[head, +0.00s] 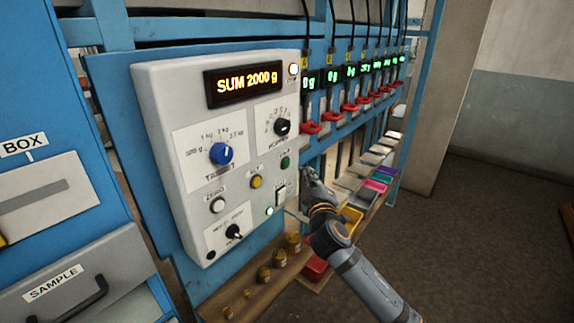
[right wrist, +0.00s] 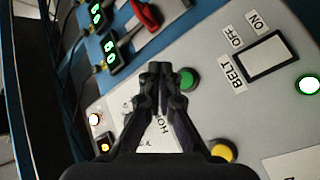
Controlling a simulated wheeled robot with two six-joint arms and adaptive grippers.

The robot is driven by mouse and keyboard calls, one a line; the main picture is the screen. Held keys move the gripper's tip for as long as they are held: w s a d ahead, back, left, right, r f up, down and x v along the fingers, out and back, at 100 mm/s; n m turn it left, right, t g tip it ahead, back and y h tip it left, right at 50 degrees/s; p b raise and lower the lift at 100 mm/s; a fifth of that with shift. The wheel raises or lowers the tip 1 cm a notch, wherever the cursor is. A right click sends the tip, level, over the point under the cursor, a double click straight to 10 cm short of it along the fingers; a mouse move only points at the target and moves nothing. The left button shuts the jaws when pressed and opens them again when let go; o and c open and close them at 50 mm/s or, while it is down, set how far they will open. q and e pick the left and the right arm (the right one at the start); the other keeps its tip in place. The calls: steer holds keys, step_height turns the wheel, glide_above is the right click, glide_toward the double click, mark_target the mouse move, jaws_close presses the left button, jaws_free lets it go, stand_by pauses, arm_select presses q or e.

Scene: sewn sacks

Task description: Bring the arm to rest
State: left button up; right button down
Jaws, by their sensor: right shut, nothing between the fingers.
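My right gripper (head: 307,174) is shut and empty at the right edge of a grey control panel (head: 165,95), beside the belt switch (head: 281,195). In the right wrist view its closed fingertips (right wrist: 160,72) overlap the panel, left of a green button (right wrist: 188,80). Whether they touch it I cannot tell. The belt switch also shows there (right wrist: 264,60), labelled OFF and ON, near a lit green lamp (right wrist: 309,86). The panel's display (head: 243,84) reads SUM 2000 g. My left gripper is not in view.
A row of readouts with red handles (head: 310,128) runs back on the right, above coloured trays (head: 375,186). Brass weights (head: 263,273) stand on a wooden shelf below the panel. Drawers (head: 85,285) are at left. The floor (head: 490,230) at right is clear.

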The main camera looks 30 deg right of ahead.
stand_by(0.4)
steer(key=d+f+g+y+b, duration=0.25)
steer(key=f+g, duration=0.25)
steer(key=f, duration=2.2)
steer(key=s+f+m+g+y, duration=0.15)
steer(key=s+f, duration=0.25)
steer(key=f, duration=0.7)
steer(key=s+f+g, duration=0.2)
steer(key=s+f, duration=0.3)
steer(key=f, duration=0.5)
steer(key=s+a+f+m+g+y+b, duration=0.1)
steer(key=s+a+f+g, duration=0.1)
steer(key=s+f, duration=0.6)
steer(key=s+a+f+m+g, duration=0.1)
steer(key=s+a+f+g, duration=0.1)
steer(key=s+f, duration=0.55)
steer(key=s+a+f+g, duration=0.1)
steer(key=s+a+f, duration=0.1)
steer(key=s+f, duration=0.2)
steer(key=s+a+f+m+g+y+b, duration=0.1)
steer(key=s+a+f, duration=0.2)
steer(key=s, duration=0.8)
steer(key=s+a+f+g, duration=0.1)
steer(key=s+f, duration=0.3)
steer(key=s, duration=0.4)
steer(key=shift+a+f+g+y, duration=0.3)
steer(key=shift+a+f+g, duration=0.1)
steer(key=shift+a, duration=0.35)
